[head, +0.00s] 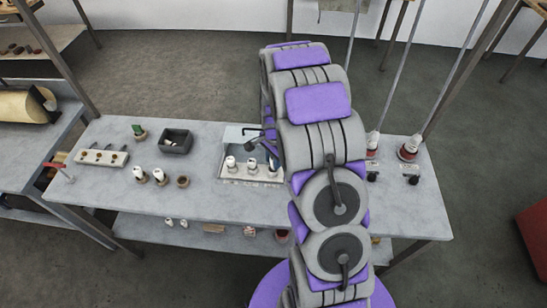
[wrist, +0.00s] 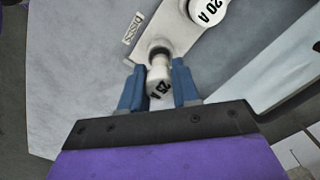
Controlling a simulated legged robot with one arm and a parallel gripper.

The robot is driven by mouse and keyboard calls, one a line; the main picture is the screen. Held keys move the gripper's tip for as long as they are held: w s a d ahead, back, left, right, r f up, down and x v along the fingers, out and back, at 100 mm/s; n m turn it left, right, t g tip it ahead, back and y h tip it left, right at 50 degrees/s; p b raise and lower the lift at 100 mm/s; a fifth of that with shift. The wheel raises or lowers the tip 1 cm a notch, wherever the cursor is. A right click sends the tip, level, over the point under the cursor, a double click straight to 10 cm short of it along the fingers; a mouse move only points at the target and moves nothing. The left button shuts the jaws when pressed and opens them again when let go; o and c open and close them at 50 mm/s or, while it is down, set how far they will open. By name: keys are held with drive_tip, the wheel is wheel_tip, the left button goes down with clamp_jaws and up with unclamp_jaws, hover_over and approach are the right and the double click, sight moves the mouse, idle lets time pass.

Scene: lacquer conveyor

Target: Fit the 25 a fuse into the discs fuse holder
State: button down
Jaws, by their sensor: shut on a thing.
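The 25 A fuse (wrist: 158,86) is a white cylinder with a black "25" on it, seen in the wrist view. My gripper (wrist: 157,76) has its two blue fingers shut on the sides of the fuse. The narrow far end of the fuse points at the round holder (wrist: 160,49) beside the "DISCS" label (wrist: 131,28), on a pale panel. The fuse end overlaps the holder in the picture; I cannot tell how deep it sits. In the head view my arm covers much of the panel (head: 234,181) and my gripper is hard to make out.
A white 20 A fuse (wrist: 208,12) stands close to the right of the discs holder. On the grey table (head: 110,185) are a dark box (head: 175,141), a fuse rack (head: 101,157) and several small parts at left.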

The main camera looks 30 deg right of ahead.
drive_tip(key=shift+f, duration=1.25)
drive_tip(key=c, duration=0.8)
unclamp_jaws()
drive_tip(key=shift+o, duration=0.2)
drive_tip(key=shift+r, duration=0.1)
wheel_tip(320, 180, up, 17)
drive_tip(key=p, duration=0.2)
drive_tip(key=shift+d, duration=0.35)
drive_tip(key=shift+a, duration=0.1)
drive_tip(key=s+a+r+n, duration=0.4)
drive_tip(key=s+a, duration=0.1)
drive_tip(key=s, duration=0.2)
drive_tip(key=s+a+r+n, duration=0.3)
drive_tip(key=s+a+r, duration=0.1)
drive_tip(key=s+r, duration=0.15)
drive_tip(key=s+a+n+g, duration=0.1)
drive_tip(key=s+n, duration=0.3)
drive_tip(key=s, duration=0.6)
drive_tip(key=s+a+n, duration=0.4)
drive_tip(key=s, duration=0.5)
drive_tip(key=shift+s+a+r+n+g+b, duration=0.35)
drive_tip(key=shift+r+n+g+b, duration=0.05)
